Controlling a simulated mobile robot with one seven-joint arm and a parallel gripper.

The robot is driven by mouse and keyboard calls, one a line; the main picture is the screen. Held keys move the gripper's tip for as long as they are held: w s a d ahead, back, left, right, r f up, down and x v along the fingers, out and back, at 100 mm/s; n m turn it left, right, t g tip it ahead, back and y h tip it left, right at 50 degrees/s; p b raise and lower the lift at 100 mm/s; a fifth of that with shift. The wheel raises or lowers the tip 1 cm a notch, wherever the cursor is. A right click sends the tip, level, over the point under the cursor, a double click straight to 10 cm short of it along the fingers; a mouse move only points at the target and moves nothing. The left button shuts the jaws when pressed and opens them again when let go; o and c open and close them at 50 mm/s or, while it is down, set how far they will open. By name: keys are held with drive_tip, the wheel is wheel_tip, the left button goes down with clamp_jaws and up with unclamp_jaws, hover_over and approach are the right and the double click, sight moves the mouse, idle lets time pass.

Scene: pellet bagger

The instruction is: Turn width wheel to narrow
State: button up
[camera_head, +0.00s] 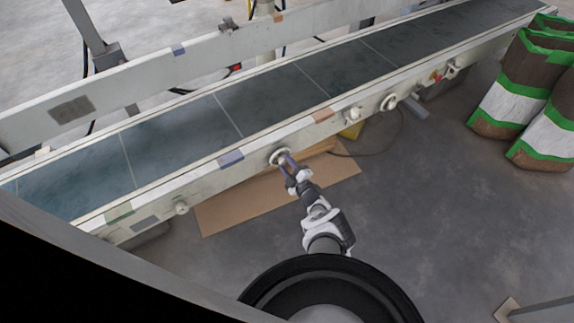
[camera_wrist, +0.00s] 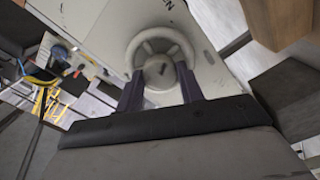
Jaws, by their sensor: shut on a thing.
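The width wheel (camera_head: 279,157) is a small pale handwheel on the near side rail of the conveyor, between a blue-grey patch and an orange patch. In the wrist view the wheel (camera_wrist: 158,50) shows its round rim, spokes and central hub with a dark mark. My gripper (camera_head: 288,163) reaches up to it from the near side. In the wrist view the two purple-grey fingers of my gripper (camera_wrist: 160,90) stand on either side of the hub, shut on the wheel. The exact contact spots on the wheel are partly hidden.
The conveyor belt (camera_head: 175,130) runs diagonally across the view. Other knobs (camera_head: 352,114) sit along the same rail to the right, and one (camera_head: 181,208) to the left. Cardboard (camera_head: 235,207) lies below. Brown, white and green bags (camera_head: 519,85) stand at the right. The floor at lower right is mostly clear.

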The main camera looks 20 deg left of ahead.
idle(0.4)
drive_tip(key=o, duration=1)
drive_tip(key=shift+d, duration=0.1)
drive_tip(key=p+v, duration=0.5)
drive_tip(key=v, duration=0.8)
drive_tip(key=shift+s+d+p, duration=0.2)
drive_tip(key=shift+s+p, duration=0.1)
drive_tip(key=shift+p, duration=0.05)
